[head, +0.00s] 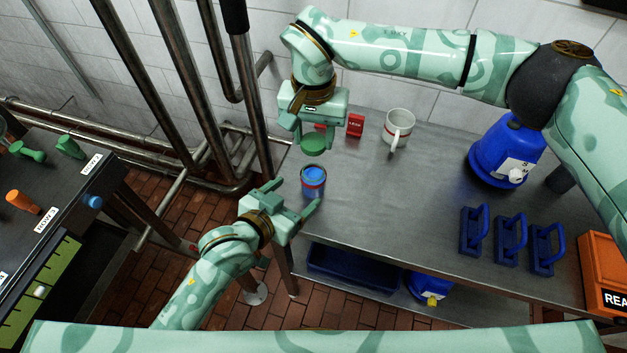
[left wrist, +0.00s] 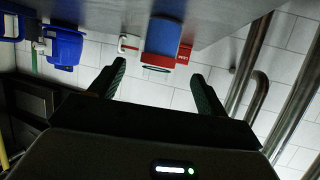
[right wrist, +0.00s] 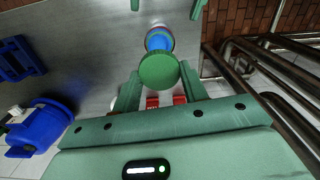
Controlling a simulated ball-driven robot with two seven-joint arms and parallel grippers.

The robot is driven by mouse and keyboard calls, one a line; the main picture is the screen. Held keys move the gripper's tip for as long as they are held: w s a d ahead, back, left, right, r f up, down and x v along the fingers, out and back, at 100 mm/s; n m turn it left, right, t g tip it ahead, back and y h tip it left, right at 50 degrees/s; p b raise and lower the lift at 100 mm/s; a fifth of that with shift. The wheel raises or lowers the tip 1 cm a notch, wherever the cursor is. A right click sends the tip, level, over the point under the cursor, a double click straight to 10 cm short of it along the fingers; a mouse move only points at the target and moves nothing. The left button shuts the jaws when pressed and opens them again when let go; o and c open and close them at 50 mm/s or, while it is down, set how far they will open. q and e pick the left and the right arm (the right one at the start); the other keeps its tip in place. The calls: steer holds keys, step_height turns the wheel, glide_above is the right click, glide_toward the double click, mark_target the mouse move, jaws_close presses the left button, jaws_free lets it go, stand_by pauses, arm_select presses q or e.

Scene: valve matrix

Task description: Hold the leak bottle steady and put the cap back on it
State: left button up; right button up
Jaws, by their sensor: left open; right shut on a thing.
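The leak bottle (head: 313,187), blue with a red band, stands upright near the left end of the steel table. It also shows upside down in the left wrist view (left wrist: 162,38). My left gripper (head: 296,196) is open, its fingertips pointing towards the bottle, one on each side of the line to it and seemingly short of it. My right gripper (head: 313,133) is shut on the round green cap (head: 313,145) and holds it above the bottle, apart from it. In the right wrist view the cap (right wrist: 158,70) partly hides the bottle (right wrist: 159,40).
A red LEAK sign (head: 355,125) and a white mug (head: 398,128) stand behind the bottle. A blue jug (head: 505,155), several blue handled blocks (head: 509,240) and an orange box (head: 606,275) are farther right. Pipes (head: 250,110) rise beside the table's left edge. The table's middle is clear.

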mark_target(315, 177)
arm_select(q)
steer(key=x, duration=0.9)
steer(key=shift+w, duration=0.1)
steer(key=c, duration=1.4)
steer(key=shift+c, duration=0.4)
arm_select(e)
steer(key=shift+f, duration=2.5)
steer(key=shift+f, duration=0.1)
steer(key=shift+f, duration=0.8)
steer(key=shift+f, duration=0.55)
